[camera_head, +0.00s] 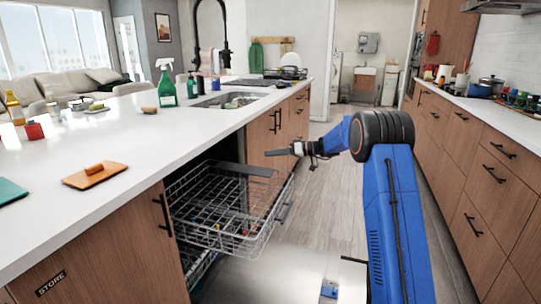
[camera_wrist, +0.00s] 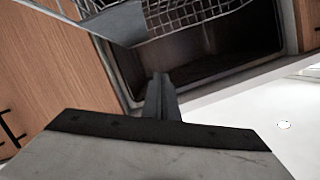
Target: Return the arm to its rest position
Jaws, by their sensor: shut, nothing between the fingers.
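My blue arm rises at the right of the head view and bends left at its black joint. My gripper (camera_head: 268,153) is shut and empty, just above the right end of the pulled-out upper dishwasher rack (camera_head: 215,222). In the wrist view the gripper's fingers (camera_wrist: 159,80) are together, pointing toward the dark dishwasher opening (camera_wrist: 210,60). A flat grey panel (camera_wrist: 110,25) shows at the upper left there, by the rack wires. I cannot tell whether the gripper touches the rack.
The dishwasher door (camera_head: 275,280) lies open below the racks. The white island counter (camera_head: 110,145) at left holds a cutting board (camera_head: 95,176), green spray bottle (camera_head: 166,85) and sink (camera_head: 230,100). Wooden cabinets (camera_head: 475,150) stand at right. The aisle floor (camera_head: 325,200) is clear.

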